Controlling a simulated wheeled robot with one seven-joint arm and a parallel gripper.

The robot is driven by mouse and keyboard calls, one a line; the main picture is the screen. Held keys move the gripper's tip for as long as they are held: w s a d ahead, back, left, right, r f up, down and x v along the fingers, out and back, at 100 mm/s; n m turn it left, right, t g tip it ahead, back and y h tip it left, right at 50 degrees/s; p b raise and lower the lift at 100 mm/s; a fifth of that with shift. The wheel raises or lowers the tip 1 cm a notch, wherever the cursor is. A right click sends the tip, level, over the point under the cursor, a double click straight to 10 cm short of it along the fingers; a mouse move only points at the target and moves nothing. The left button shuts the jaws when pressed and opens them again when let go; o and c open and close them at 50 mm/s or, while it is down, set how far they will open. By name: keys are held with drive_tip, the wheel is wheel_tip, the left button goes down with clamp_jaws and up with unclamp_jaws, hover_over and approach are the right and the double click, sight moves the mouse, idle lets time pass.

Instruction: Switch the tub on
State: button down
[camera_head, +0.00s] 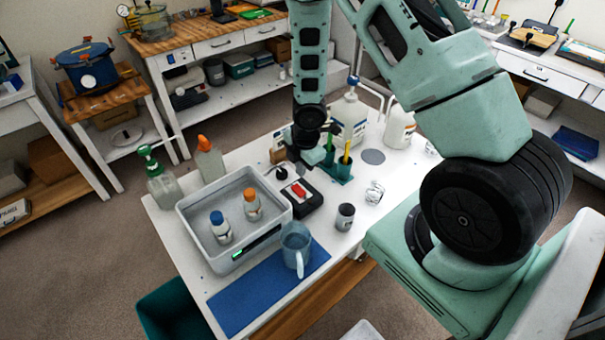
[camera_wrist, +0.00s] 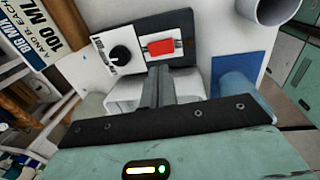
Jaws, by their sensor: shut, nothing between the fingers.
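The grey tub (camera_head: 190,215) stands on the white table with a blue-capped bottle (camera_head: 220,227) and an orange-capped bottle (camera_head: 251,204) inside. A small green light shows on its front panel (camera_head: 262,236). Beside it is a black control box (camera_head: 312,204) with a red rocker switch (camera_head: 298,190). In the wrist view the red switch (camera_wrist: 160,47) sits beside a white plate with a black dial (camera_wrist: 119,54). My gripper (camera_wrist: 158,70) is shut and empty, its fingertips close to the switch's near edge; I cannot tell whether they touch. In the head view its fingertips are hard to make out.
A blue pitcher (camera_head: 296,250) and blue mat (camera_head: 240,300) lie in front of the box. A grey cup (camera_head: 345,217) stands to the right. A teal pen holder (camera_head: 338,168) and white bottles (camera_head: 398,127) stand behind. A green-topped spray bottle (camera_head: 162,188) is left of the tub.

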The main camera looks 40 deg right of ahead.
wheel_tip(320, 180, up, 7)
drive_tip(key=p, duration=0.2)
hover_over(295, 187)
drive_tip(key=s, duration=0.4)
drive_tip(key=shift+w+d+f, duration=0.15)
drive_tip(key=shift+d+f, duration=0.05)
drive_tip(key=shift+b, duration=0.3)
drive_tip(key=shift+w+a+b, duration=0.1)
drive_tip(key=shift+w+b, duration=0.55)
drive_tip(key=shift+b, duration=5.95)
drive_tip(key=f, duration=0.4)
drive_tip(key=w+f+p, duration=0.1)
drive_tip(key=f, duration=0.4)
drive_tip(key=w+f+p, duration=0.1)
drive_tip(key=f, duration=0.4)
